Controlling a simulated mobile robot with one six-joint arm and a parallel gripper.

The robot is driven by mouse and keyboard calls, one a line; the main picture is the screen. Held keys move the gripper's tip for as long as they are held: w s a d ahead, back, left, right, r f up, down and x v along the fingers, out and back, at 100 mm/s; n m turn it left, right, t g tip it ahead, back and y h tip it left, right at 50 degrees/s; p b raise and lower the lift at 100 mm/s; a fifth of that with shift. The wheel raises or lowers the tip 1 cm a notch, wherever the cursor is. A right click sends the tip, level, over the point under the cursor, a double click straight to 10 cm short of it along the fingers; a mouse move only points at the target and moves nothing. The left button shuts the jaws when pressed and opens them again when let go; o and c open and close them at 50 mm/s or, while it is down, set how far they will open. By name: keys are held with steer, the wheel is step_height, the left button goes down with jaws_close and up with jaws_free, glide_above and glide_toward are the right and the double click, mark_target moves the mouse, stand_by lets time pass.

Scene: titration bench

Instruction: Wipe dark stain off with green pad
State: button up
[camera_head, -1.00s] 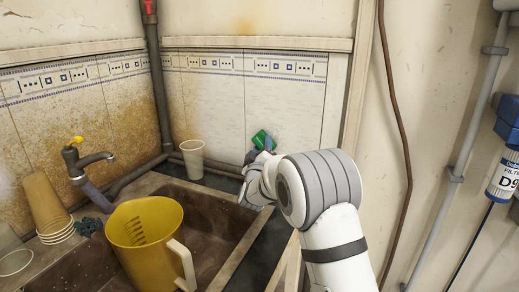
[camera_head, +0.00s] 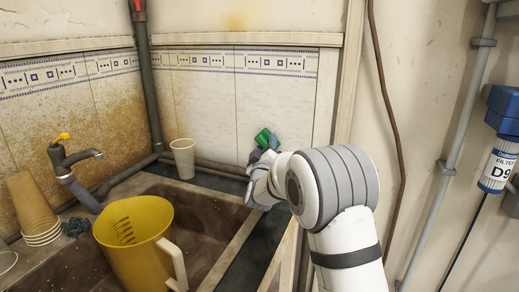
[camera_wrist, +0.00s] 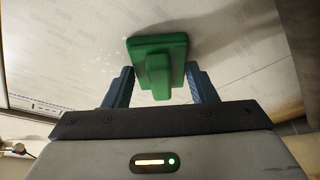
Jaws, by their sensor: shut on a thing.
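The green pad (camera_head: 263,138) is in front of the white tiles in the corner by the right wall end. In the wrist view the pad (camera_wrist: 158,47) has a flat block with a raised grip. My gripper (camera_wrist: 158,82) has its blue fingers on either side of that grip and holds the pad. The pad's face is toward the pale tile; I cannot tell for sure whether it touches. A shadow lies beside it. I cannot make out a distinct dark stain near the pad; any mark under it is hidden.
A yellow jug (camera_head: 135,240) stands in the brown sink (camera_head: 205,225). A white cup (camera_head: 183,158) stands on the back ledge. Stacked cups (camera_head: 35,205) and a tap (camera_head: 75,160) are at left. Brown-stained tiles (camera_head: 50,130) cover the left wall.

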mark_target(254, 139)
steer(key=shift+w+a+r, duration=0.1)
steer(key=shift+w+a, duration=0.4)
steer(key=shift+a, duration=0.5)
steer(key=shift+w+a, duration=0.35)
steer(key=shift+a, duration=0.5)
steer(key=shift+s+a, duration=0.15)
steer(key=shift+s, duration=0.05)
steer(key=shift+s+a+f, duration=0.1)
steer(key=shift+s+f, duration=0.1)
steer(key=shift+s, duration=0.15)
steer(key=shift+s+a+r+b, duration=0.1)
steer(key=shift+s+a+b, duration=0.15)
steer(key=shift+s, duration=0.45)
steer(key=shift+s+a+f+b, duration=0.1)
steer(key=shift+s+a+b, duration=0.15)
steer(key=shift+s, duration=0.5)
steer(key=shift+s+a+r+b, duration=0.15)
steer(key=shift+s+a, duration=0.1)
steer(key=shift+s, duration=0.45)
